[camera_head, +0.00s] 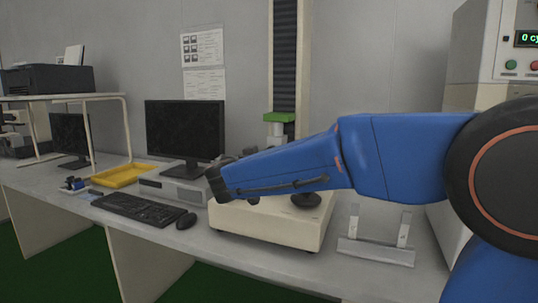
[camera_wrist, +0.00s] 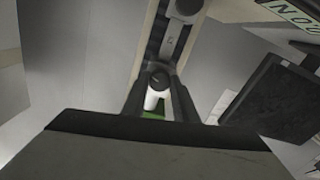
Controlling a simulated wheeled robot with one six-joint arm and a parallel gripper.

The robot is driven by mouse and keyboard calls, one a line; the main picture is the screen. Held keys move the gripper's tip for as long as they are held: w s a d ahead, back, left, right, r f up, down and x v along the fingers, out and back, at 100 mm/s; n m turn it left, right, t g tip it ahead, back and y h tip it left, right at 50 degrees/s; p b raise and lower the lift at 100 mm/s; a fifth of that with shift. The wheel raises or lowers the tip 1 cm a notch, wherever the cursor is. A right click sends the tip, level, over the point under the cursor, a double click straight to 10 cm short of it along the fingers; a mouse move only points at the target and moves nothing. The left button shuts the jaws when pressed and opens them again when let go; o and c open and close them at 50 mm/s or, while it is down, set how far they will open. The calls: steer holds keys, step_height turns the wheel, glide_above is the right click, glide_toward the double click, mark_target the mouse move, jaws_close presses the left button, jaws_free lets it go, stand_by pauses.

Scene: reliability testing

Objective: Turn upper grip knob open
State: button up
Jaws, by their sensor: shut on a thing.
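In the wrist view my gripper (camera_wrist: 158,82) has its two dark fingers on either side of a small whitish knob (camera_wrist: 156,92), and they are shut on it. It appears to be the upper grip knob of the test machine, and a green part (camera_wrist: 152,116) shows just behind it. In the head view the machine's green crosshead piece (camera_head: 278,117) sits on the column (camera_head: 285,60).
The machine's cream base (camera_head: 270,226) stands on the long grey bench (camera_head: 215,246). A monitor (camera_head: 185,130), keyboard (camera_head: 138,207), mouse (camera_head: 186,221) and yellow tray (camera_head: 122,175) are to the left. A metal bracket (camera_head: 376,249) lies to the right, near a tall cabinet (camera_head: 472,50).

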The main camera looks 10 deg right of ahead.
steer(key=n, duration=2.2)
steer(key=shift+n, duration=0.3)
stand_by(0.3)
steer(key=o, duration=1.1)
steer(key=shift+c, duration=0.2)
steer(key=shift+r, duration=0.1)
